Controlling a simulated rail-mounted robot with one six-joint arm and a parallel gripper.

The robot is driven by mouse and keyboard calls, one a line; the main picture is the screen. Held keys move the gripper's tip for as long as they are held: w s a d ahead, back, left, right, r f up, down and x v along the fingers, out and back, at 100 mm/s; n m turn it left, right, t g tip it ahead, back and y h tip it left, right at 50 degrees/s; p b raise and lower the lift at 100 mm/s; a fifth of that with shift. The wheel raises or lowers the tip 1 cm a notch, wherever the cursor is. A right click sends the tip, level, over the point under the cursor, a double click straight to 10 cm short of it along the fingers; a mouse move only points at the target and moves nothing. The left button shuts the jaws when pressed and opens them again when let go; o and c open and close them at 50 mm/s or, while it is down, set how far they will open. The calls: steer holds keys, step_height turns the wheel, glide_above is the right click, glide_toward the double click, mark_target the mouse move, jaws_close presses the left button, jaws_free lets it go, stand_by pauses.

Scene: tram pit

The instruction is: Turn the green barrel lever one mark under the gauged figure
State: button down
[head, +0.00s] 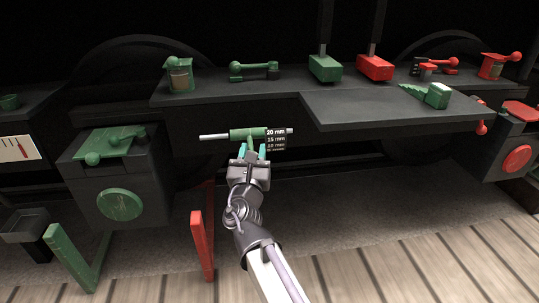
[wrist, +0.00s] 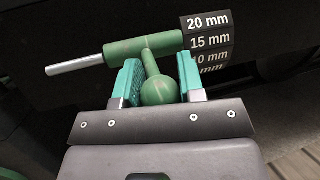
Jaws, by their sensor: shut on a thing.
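The green barrel (head: 240,134) lies across the front of the bench on a bare metal rod; it also shows in the wrist view (wrist: 118,49). Its lever, ending in a round green knob (wrist: 159,90), points toward me. My gripper (wrist: 159,78) is shut on the lever, one teal finger on each side; it also shows in the head view (head: 253,150). A black figure drum (head: 276,139) at the barrel's right end reads 20 mm at top, then 15 mm and 10 mm (wrist: 211,58); the lowest figure is partly cut off. I see no pointer.
A green toothed piece with a block (head: 438,95) lies on the dark bench shelf (head: 370,108). Green and red blocks (head: 375,68) stand behind it. A green pedal bar (head: 72,258) and a red one (head: 202,246) rise below, left of my arm.

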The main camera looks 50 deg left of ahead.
steer(key=c, duration=0.8)
jaws_free()
steer(key=shift+o, duration=0.2)
steer(key=b+v, duration=0.3)
steer(key=v, duration=0.7)
steer(key=shift+s+d+b, duration=0.2)
steer(key=shift+s+b, duration=0.05)
steer(key=shift+b, duration=0.05)
steer(key=shift+f, duration=0.1)
